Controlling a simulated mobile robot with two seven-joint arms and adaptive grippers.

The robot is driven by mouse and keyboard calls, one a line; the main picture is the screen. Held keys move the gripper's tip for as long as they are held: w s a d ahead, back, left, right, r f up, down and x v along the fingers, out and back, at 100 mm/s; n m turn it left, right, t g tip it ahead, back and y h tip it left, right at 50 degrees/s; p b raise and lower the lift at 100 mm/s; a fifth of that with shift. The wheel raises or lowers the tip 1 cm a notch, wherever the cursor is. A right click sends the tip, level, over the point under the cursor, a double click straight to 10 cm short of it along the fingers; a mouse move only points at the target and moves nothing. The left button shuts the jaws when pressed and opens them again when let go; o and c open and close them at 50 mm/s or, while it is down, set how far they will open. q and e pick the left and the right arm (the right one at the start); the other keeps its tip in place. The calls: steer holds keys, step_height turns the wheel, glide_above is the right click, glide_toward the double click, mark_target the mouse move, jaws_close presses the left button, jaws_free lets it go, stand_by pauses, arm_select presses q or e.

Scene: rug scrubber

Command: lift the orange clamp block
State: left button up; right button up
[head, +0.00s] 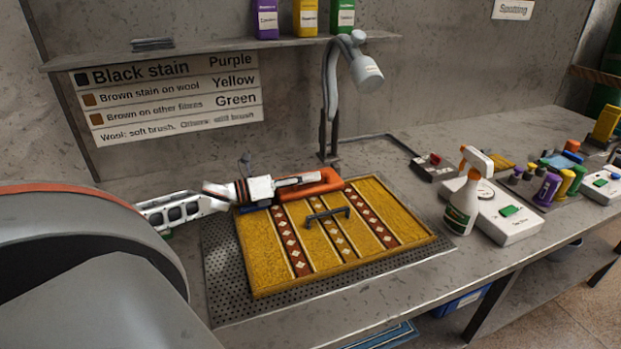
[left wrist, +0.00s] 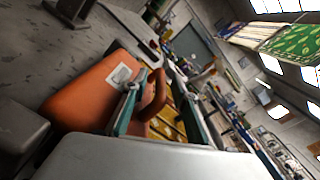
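The orange clamp block (head: 318,187) lies along the back edge of the yellow patterned rug (head: 265,245) in the head view. In the left wrist view the block (left wrist: 85,97) is large, with a pale label and an arched orange handle (left wrist: 155,97). My left gripper (head: 298,181) reaches in from the left over the block and partly hides it. In the left wrist view its two teal-padded fingers (left wrist: 160,112) stand apart. The handle shows between them, closer to the left finger; contact cannot be told. My right gripper is not in view.
A grey lamp-like fixture (head: 366,72) stands behind the rug. A dark handle (head: 328,214) sits on the rug's middle. A spray bottle (head: 464,195) and a white device (head: 510,222) stand to the right. Above is a shelf (head: 220,46) with bottles.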

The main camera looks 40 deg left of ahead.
arm_select(q)
steer(key=shift+w+d, duration=0.25)
steer(key=shift+w, duration=0.15)
jaws_close()
